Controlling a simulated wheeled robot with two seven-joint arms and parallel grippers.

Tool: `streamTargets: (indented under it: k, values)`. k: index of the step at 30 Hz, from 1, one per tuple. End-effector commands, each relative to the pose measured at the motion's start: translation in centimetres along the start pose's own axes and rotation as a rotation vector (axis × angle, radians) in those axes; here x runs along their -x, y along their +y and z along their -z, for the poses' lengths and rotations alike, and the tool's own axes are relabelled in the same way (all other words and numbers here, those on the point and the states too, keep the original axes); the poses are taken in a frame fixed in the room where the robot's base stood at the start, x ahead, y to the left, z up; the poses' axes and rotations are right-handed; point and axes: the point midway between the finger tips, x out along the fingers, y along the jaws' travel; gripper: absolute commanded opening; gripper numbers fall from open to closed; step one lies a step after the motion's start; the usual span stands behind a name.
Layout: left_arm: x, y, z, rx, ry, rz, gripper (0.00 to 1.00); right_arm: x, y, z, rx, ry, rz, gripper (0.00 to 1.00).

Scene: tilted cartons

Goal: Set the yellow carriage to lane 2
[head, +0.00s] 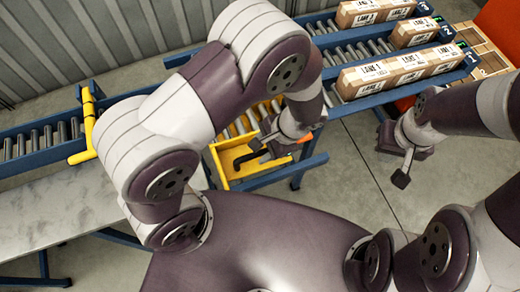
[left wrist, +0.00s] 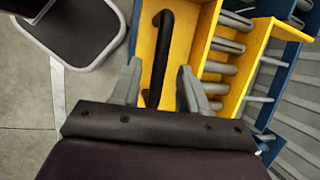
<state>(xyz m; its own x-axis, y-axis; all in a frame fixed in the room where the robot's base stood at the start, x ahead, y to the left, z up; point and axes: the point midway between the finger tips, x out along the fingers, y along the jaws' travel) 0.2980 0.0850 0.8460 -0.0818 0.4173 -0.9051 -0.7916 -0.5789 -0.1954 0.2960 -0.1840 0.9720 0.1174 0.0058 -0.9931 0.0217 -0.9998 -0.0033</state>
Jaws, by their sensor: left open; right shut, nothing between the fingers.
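The yellow carriage (head: 228,166) shows partly behind my left arm in the head view, with rollers on it and a black handle (head: 243,160) at its near side. In the left wrist view the yellow carriage (left wrist: 206,35) fills the upper middle, and its black handle (left wrist: 161,55) runs between the finger tips. My left gripper (head: 264,151) is open at the handle; in the wrist view its fingers (left wrist: 157,85) stand on either side of the bar, not closed on it. My right gripper (head: 402,178) is shut and empty, above the floor at the right.
Roller lanes with blue frames run to the upper right, bearing wooden cartons (head: 394,72); one label reads LANE 1. A blue feed conveyor (head: 40,140) with a yellow stop (head: 88,125) lies at the left, with a grey table (head: 50,210) below it. Floor at right is clear.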

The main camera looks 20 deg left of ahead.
Motion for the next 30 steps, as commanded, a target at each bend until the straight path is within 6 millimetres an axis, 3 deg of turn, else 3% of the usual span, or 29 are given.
streamTargets:
  k: [4, 13, 17, 25, 30]
  values:
    - [-1.7, 0.0, 0.0, 0.0, 0.0, -0.001, 0.44, -0.1, 0.0, 0.0, 0.0, 0.0, 0.0, 0.0]
    - [-2.0, 0.0, 0.0, 0.001, 0.001, -0.001, 0.44, -0.1, 0.0, 0.0, 0.0, 0.0, 0.0, 0.0]
    - [-2.0, 0.0, 0.0, 0.001, 0.001, -0.001, 0.02, -0.1, 0.0, 0.0, 0.0, 0.0, 0.0, 0.0]
    - [-2.0, -0.4, 0.0, 0.001, 0.001, -0.001, 0.0, -0.1, 0.0, 0.0, 0.0, 0.0, 0.0, 0.0]
    - [-2.5, -2.8, 0.2, 0.005, 0.0, -0.001, 0.0, 0.0, 0.0, 0.0, 0.0, 0.0, 0.0, 0.0]
